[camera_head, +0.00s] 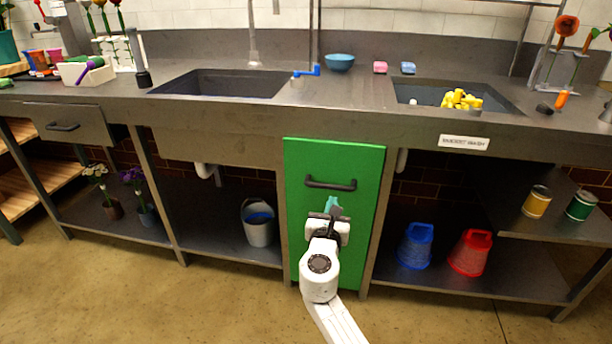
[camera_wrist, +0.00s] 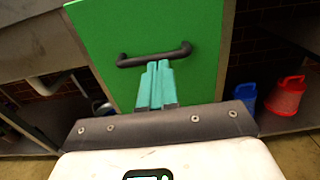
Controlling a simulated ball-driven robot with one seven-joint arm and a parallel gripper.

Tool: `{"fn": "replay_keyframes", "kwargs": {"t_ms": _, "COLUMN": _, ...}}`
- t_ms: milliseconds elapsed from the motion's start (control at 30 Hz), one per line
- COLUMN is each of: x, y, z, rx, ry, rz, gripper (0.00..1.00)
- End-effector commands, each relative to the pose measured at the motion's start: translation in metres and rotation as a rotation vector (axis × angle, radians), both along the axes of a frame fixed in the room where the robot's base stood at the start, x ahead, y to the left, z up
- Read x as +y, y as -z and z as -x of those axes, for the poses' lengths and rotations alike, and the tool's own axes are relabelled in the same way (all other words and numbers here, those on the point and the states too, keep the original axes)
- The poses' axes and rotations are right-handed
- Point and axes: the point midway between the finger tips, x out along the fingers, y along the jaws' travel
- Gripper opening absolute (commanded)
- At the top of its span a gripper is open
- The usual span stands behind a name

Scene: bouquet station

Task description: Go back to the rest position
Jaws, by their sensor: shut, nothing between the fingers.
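My gripper (camera_head: 334,203) is in front of the green cabinet door (camera_head: 300,240) in the head view, below its dark bar handle (camera_head: 331,184). In the wrist view my gripper (camera_wrist: 158,66) shows as two teal fingers lying side by side, shut and empty. Their tips appear just below the middle of the handle (camera_wrist: 154,55) on the green door (camera_wrist: 150,20). I cannot tell whether the tips touch the handle or the door. The door looks closed in the head view.
A grey bucket (camera_head: 258,226) stands on the shelf left of the door. Blue (camera_head: 415,246) and red (camera_head: 470,253) buckets stand to the right. The dark counter (camera_head: 330,105) with two sinks runs above. The floor (camera_head: 200,300) in front is open.

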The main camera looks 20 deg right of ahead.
Motion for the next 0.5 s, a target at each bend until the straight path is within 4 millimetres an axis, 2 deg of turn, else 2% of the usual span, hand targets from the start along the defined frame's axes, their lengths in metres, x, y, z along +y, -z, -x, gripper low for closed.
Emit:
{"fn": "replay_keyframes", "kwargs": {"t_ms": 167, "x": 0.0, "y": 0.0, "z": 0.001, "rx": -0.002, "ry": 0.001, "rz": -0.002, "gripper": 0.0}}
{"fn": "replay_keyframes", "kwargs": {"t_ms": 267, "x": -0.01, "y": 0.009, "z": 0.019, "rx": -0.046, "ry": 0.047, "rz": -0.115, "gripper": 0.0}}
{"fn": "replay_keyframes", "kwargs": {"t_ms": 367, "x": -0.03, "y": 0.029, "z": 0.058, "rx": -0.143, "ry": 0.153, "rz": -0.353, "gripper": 0.0}}
{"fn": "replay_keyframes", "kwargs": {"t_ms": 467, "x": -0.05, "y": 0.06, "z": 0.114, "rx": -0.274, "ry": 0.312, "rz": -0.673, "gripper": 0.0}}
{"fn": "replay_keyframes", "kwargs": {"t_ms": 500, "x": -0.055, "y": 0.074, "z": 0.138, "rx": -0.327, "ry": 0.386, "rz": -0.802, "gripper": 0.0}}
